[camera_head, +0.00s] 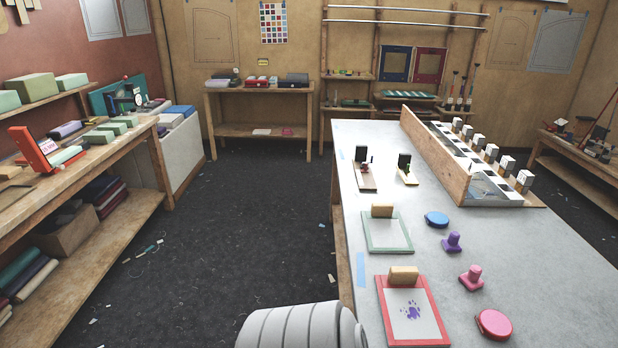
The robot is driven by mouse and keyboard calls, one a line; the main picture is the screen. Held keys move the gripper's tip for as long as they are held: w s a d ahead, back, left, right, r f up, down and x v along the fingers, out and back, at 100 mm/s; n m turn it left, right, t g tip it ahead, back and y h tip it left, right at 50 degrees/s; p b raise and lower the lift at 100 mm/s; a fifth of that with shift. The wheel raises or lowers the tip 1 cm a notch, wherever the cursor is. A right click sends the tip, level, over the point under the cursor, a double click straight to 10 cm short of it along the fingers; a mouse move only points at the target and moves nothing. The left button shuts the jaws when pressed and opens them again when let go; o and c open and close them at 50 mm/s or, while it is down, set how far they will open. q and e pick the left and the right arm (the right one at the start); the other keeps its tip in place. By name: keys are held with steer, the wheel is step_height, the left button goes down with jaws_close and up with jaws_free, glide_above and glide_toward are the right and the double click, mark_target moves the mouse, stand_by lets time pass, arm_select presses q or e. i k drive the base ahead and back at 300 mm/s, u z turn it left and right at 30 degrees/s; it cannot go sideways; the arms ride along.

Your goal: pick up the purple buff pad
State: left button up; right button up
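A small purple knob-shaped pad (452,242) stands upright on the grey tabletop (560,265) at the right. It has a wider base and a narrow raised grip, and fits the purple buff pad best. A similar pink pad (471,279) stands nearer, slightly to its right. A blue round pad (437,219) lies just behind the purple one. A red round pad (494,324) lies at the front. Nothing touches the purple pad. Neither of my grippers is in view; a pale ribbed part at the bottom middle looks like my own arm.
A green-framed board (387,235) and a red-framed board (383,305) with a purple print lie left of the pads. A long wooden rack (435,160) stands behind. A side bench (75,180) is at left; the dark floor (250,220) between is mostly open.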

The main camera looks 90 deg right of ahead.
mark_target(452, 245)
steer(key=i, duration=1.05)
steer(key=u, duration=3.4)
steer(key=k, duration=2.6)
steer(key=u, duration=0.85)
